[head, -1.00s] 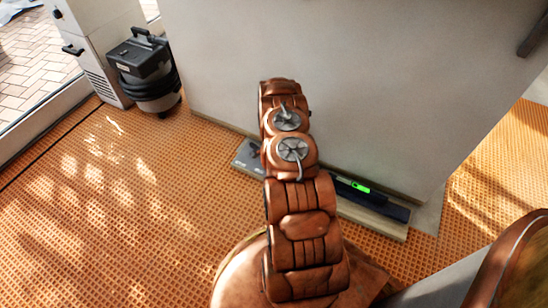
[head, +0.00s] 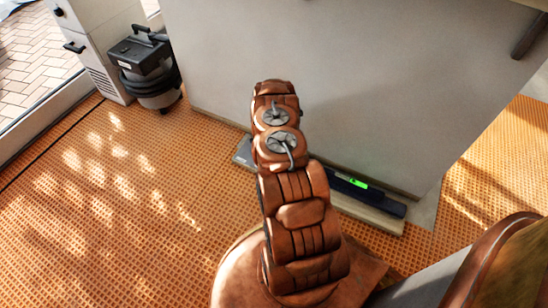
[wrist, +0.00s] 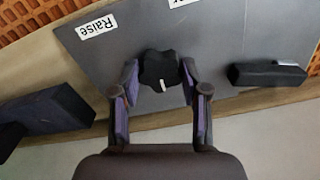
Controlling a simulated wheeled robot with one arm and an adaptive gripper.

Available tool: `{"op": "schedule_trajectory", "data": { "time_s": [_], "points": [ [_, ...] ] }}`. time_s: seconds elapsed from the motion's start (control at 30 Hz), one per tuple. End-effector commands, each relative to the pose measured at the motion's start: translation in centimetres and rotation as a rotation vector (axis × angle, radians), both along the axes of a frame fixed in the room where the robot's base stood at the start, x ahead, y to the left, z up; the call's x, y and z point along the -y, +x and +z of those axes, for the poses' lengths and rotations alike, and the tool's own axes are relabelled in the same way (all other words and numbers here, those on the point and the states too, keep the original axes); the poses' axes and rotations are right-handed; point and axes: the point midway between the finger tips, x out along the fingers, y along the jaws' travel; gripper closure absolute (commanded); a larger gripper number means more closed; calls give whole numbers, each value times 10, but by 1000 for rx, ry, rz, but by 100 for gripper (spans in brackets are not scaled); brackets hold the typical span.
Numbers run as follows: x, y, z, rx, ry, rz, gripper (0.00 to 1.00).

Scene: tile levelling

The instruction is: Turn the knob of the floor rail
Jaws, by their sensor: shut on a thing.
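The floor rail (head: 372,217) lies along the foot of the grey wall, partly hidden behind my arm in the head view. A grey plate (wrist: 215,40) at its end carries a black lobed knob (wrist: 158,68) with a white pointer line, seen in the wrist view. A white label reading "Raise" (wrist: 96,25) is on the plate. My gripper (wrist: 160,75) is shut on the knob, one finger pad against each side. The pointer line points toward the gripper's palm. In the head view the knob and gripper are hidden by my arm.
A dark level with a green display (head: 352,182) lies on the rail. A black block (wrist: 266,75) sits on the plate beside the knob. A black vacuum (head: 146,68) stands by a white cabinet (head: 92,40) at the left. The orange floor (head: 100,195) is open.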

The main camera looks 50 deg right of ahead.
Motion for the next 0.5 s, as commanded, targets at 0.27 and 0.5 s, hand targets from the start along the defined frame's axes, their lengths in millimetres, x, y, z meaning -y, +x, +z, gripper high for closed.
{"op": "schedule_trajectory", "data": {
  "time_s": [0.27,0.5],
  "points": [
    [0,0,0,1,0,-1,41],
    [0,0,0,0,0,-1,30]
  ]
}}
